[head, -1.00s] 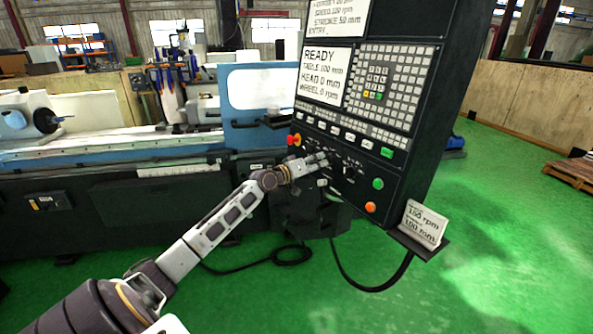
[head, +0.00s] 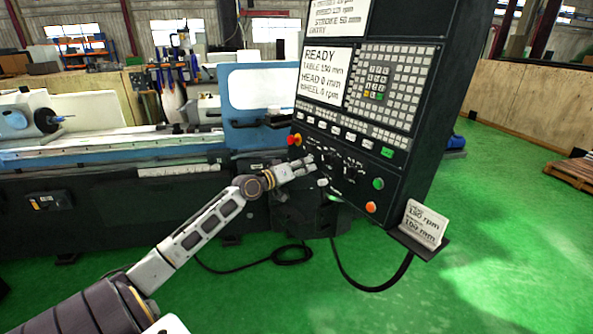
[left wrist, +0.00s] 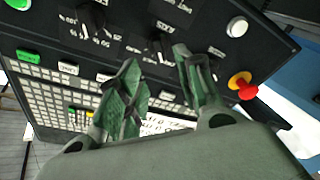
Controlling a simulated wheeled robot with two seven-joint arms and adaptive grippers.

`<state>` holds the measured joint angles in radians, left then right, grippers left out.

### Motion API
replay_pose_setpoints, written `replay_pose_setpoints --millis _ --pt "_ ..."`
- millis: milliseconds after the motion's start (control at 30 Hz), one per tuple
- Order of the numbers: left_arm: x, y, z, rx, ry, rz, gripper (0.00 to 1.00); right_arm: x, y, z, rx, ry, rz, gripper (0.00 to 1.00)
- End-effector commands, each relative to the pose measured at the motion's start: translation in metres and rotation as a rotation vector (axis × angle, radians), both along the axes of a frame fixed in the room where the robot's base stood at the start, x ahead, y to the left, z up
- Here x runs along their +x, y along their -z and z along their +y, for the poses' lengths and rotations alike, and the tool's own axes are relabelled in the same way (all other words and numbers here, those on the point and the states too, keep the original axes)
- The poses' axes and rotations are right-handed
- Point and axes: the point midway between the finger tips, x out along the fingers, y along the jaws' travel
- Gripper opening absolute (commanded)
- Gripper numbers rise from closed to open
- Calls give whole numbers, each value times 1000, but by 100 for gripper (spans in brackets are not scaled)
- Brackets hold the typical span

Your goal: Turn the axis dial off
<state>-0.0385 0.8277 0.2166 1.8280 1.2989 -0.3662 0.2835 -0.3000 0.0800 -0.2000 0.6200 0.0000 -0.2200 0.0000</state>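The black control panel (head: 395,150) carries a row of dark rotary dials on its lower part, and their labels are too small to read in the head view. In the left wrist view one dial (left wrist: 163,45) lies beyond the gap between my fingertips, and another dial (left wrist: 88,22) lies to its left. My left gripper (head: 311,163) is just in front of the panel's lower left part. In the left wrist view its fingers (left wrist: 156,62) are apart, with nothing held between them. My right gripper is out of view.
A red and yellow button (head: 294,140) sits at the panel's left edge, near my left gripper. Green (head: 378,184) and orange (head: 371,207) buttons are lower right. A shelf with a card (head: 425,222) juts from the panel's bottom. The grinder (head: 110,180) stands behind left.

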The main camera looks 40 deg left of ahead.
Motion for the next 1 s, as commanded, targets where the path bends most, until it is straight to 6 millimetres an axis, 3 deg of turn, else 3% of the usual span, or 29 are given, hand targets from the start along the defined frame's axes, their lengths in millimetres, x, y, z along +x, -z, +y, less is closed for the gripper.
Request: replay_pose_setpoints --millis 500,1000 --pt "-27 -1 6 -1 0 0 36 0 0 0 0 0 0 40" --pt "-31 -1 6 0 0 0 36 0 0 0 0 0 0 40"
